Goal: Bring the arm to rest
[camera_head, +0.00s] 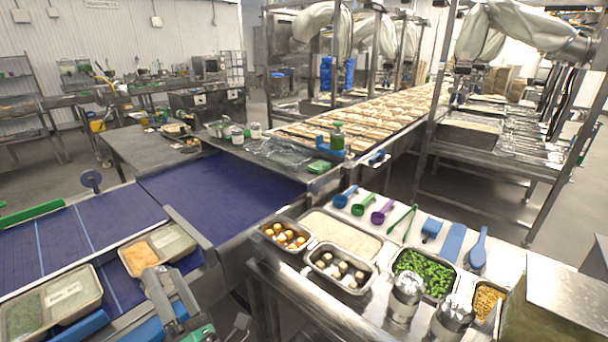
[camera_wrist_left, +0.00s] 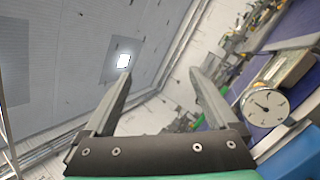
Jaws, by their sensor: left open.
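My left gripper (camera_head: 166,274) comes in at the bottom left of the head view, beside the blue conveyor. Its two fingers stand apart with nothing between them. In the left wrist view the gripper (camera_wrist_left: 160,77) is spread wide and points toward the ceiling and far wall. My right gripper is in neither view.
A two-part tray (camera_head: 180,257) stands on the conveyor (camera_head: 215,190) just behind the left gripper, and another tray (camera_head: 90,309) is at lower left. Food pans, including green vegetables (camera_head: 424,272), and coloured scoops fill the right table. A round dial (camera_wrist_left: 268,105) is near the gripper.

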